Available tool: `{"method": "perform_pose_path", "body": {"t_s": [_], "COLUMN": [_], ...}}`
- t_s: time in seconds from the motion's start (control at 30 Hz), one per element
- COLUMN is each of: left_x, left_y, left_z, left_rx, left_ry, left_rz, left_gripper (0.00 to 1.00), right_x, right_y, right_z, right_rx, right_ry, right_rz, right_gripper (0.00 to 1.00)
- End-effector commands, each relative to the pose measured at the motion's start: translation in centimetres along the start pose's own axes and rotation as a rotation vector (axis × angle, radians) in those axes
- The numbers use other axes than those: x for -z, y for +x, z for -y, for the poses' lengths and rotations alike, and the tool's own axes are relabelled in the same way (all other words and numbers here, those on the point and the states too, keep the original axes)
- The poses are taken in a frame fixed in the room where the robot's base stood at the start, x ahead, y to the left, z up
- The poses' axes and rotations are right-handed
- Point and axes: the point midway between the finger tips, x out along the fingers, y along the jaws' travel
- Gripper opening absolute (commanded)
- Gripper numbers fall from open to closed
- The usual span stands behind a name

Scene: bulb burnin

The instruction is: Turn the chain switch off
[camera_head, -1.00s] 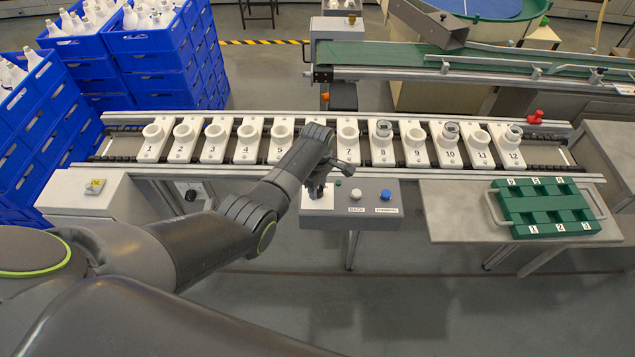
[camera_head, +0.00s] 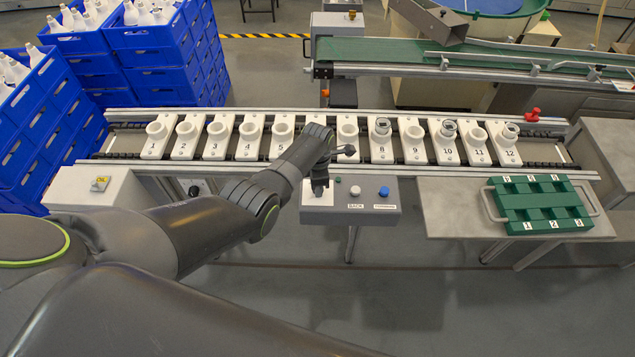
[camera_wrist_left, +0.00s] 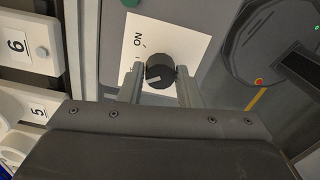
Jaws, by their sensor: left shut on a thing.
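The chain switch is a black round knob (camera_wrist_left: 160,72) with a light pointer line, on a white plate (camera_wrist_left: 175,35) marked ON. In the left wrist view the pointer aims toward the lower left, off the ON lettering. My left gripper (camera_wrist_left: 161,80) has one finger on each side of the knob and is shut on it. In the head view my left gripper (camera_head: 319,187) reaches down to the white plate at the left end of the grey control box (camera_head: 345,209) and hides the knob. My right gripper is not in view.
The box also has a white button (camera_head: 355,190) and a blue button (camera_head: 384,191). Behind it runs the conveyor with numbered white carriers (camera_head: 414,150), some holding bulb parts. A green tray (camera_head: 541,215) lies on the side table at right. Blue crates (camera_head: 160,80) stand at left.

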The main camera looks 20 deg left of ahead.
Motion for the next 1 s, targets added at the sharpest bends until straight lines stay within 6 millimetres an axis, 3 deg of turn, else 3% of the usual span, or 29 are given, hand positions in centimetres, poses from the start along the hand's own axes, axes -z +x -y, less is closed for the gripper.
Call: {"method": "perform_pose_path", "body": {"t_s": [0.6,0.63,0.77,1.0], "left_x": [0.0,0.0,0.0,0.0], "left_y": [-0.1,-0.1,-0.08,-0.04], "left_z": [-0.11,-0.11,-0.09,-0.03], "left_rx": [-0.003,-0.003,-0.002,-0.001], "left_ry": [-0.039,-0.039,-0.039,-0.038], "left_rz": [0.0,0.0,0.0,0.0], "left_gripper": [0.08,0.35,0.52,0.52], "right_x": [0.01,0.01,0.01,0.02], "right_y": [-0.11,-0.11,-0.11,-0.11], "right_z": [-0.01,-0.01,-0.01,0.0], "right_rx": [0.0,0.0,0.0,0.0], "right_ry": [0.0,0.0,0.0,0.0], "right_rz": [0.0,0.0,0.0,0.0], "right_gripper": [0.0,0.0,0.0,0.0]}}
